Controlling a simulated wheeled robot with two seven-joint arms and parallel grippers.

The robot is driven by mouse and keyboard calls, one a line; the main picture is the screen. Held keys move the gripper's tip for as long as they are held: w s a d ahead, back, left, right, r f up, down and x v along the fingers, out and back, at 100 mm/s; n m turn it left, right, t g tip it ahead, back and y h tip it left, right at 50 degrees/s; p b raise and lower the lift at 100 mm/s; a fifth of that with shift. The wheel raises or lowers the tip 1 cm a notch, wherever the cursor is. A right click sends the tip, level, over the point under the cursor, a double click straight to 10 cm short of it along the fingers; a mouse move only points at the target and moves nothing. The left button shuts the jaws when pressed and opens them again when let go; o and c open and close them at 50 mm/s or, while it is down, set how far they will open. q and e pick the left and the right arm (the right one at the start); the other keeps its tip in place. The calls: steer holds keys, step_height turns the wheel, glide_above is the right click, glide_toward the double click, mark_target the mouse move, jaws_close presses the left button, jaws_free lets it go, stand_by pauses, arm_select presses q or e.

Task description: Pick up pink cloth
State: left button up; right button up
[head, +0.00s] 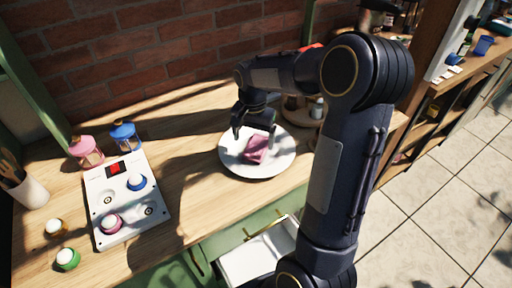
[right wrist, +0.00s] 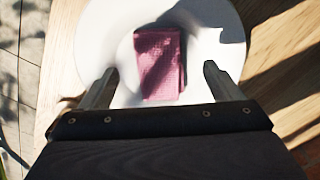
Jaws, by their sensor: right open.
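The pink cloth (head: 257,148) lies folded on a round white plate (head: 232,163) on the wooden table. In the right wrist view the cloth (right wrist: 160,62) sits ahead of my jaws, near the middle of the plate (right wrist: 100,50). My right gripper (head: 255,136) is over the plate, close to the cloth. Its two fingers (right wrist: 158,85) are spread wide and empty, one towards each side of the cloth. I cannot tell the exact height of the fingertips above the plate. My left gripper is not in view.
A white panel (head: 128,205) with knobs and a red display stands at left. A utensil cup (head: 28,190) is at far left. A brick wall closes the back. Bare tabletop (head: 190,190) lies between panel and plate.

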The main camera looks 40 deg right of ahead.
mark_target(254, 148)
steer(key=f, duration=0.4)
steer(key=shift+w+d+f, duration=0.1)
steer(key=shift+d+f, duration=0.1)
steer(key=shift+f, duration=0.15)
steer(key=c, duration=1)
